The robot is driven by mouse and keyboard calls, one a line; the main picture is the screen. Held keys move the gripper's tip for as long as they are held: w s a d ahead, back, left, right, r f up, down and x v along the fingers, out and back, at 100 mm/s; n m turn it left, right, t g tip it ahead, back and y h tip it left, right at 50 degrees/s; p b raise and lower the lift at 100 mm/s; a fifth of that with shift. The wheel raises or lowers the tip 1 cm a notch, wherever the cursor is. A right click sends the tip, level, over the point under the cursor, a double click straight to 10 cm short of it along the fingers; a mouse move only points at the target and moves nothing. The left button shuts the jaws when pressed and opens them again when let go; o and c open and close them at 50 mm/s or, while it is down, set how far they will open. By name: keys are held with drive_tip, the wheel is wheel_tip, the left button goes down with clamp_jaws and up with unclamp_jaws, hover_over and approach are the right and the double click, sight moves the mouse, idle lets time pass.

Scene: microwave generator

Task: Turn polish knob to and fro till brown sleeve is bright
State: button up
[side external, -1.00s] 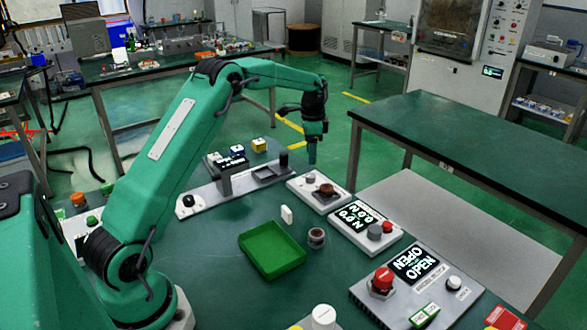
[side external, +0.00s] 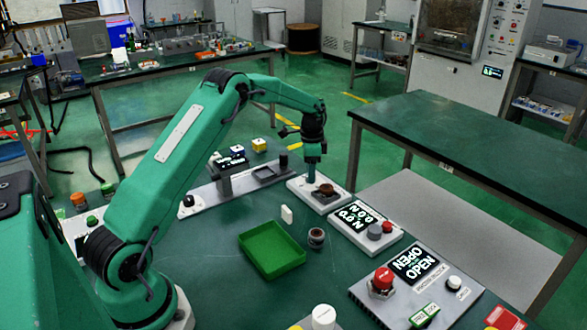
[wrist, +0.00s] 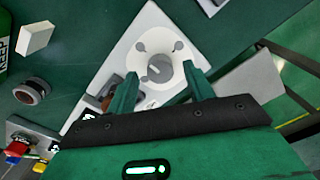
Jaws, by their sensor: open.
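The polish knob (wrist: 159,68) is a grey round knob with a pale mark, set in a white round dial on a white station (wrist: 146,42). My gripper (side external: 311,180) is low over this station in the side external view. In the wrist view, my gripper (wrist: 160,72) is open, with one fingertip on each side of the knob; I cannot tell whether either touches it. The brown sleeve (side external: 327,188) sits on the same station beside the knob. In the wrist view, my left finger partly hides the brown sleeve (wrist: 106,101). In the side view, my gripper hides the knob.
A panel with a lit screen (side external: 358,217), grey knob and red button stands close in front. A dark ringed part (side external: 316,237), a white block (side external: 287,214) and a green tray (side external: 272,262) lie nearby. A larger panel (side external: 410,275) with a red button is at front right.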

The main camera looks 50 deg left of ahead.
drive_tip(key=shift+f, duration=0.55)
drive_tip(key=c, duration=1)
drive_tip(key=shift+o, duration=0.2)
drive_tip(key=shift+n, duration=0.4)
drive_tip(key=n, duration=0.5)
drive_tip(key=shift+r, duration=0.1)
drive_tip(key=n, duration=0.7)
